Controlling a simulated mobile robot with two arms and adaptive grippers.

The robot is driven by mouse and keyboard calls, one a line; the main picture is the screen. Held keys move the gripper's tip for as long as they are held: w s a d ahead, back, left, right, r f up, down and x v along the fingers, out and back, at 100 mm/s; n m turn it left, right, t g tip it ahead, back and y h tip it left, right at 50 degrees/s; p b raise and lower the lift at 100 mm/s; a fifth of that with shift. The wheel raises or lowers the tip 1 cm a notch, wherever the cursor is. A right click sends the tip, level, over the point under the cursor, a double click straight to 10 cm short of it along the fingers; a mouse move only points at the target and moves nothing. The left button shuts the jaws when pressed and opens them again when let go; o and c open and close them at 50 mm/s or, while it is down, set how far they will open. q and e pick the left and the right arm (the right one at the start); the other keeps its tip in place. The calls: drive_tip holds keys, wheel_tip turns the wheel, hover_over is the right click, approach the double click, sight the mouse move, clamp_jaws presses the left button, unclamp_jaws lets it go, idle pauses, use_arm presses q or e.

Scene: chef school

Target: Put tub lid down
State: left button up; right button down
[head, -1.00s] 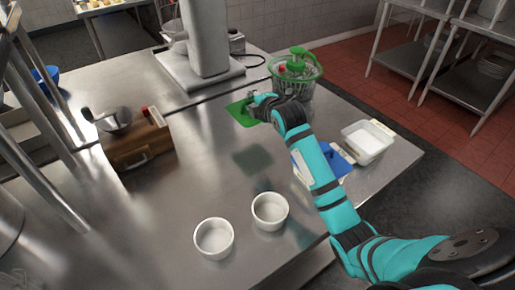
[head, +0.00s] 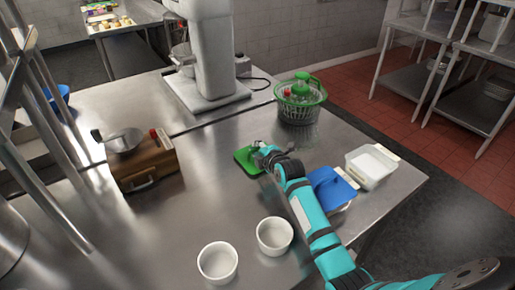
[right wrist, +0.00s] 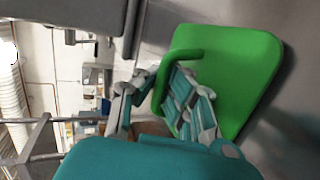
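The green tub lid (head: 243,155) is a flat rounded square with a raised loop handle. In the head view it lies flat, low at the metal counter, apparently resting on it. My right gripper (head: 262,154) is at the lid's handle. In the right wrist view the lid (right wrist: 245,75) fills the upper right, and my right gripper (right wrist: 158,78) has its fingers on either side of the handle, closed on it. My arm covers part of the lid's near side in the head view. My left gripper is in no view.
Two white bowls (head: 275,236) stand near the front edge. A blue lid (head: 332,187) and a white tub (head: 371,166) are right of my arm. A green salad spinner (head: 300,102) stands behind, a wooden box (head: 142,165) at left. The counter between box and lid is clear.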

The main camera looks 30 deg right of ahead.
drive_tip(key=shift+f, duration=0.15)
drive_tip(key=c, duration=1.5)
unclamp_jaws()
drive_tip(key=shift+r, duration=0.25)
drive_tip(key=shift+s, duration=0.3)
drive_tip(key=v, duration=1.1)
drive_tip(key=shift+s+r+b, duration=0.1)
drive_tip(key=shift+s+b, duration=0.1)
drive_tip(key=shift+b, duration=0.2)
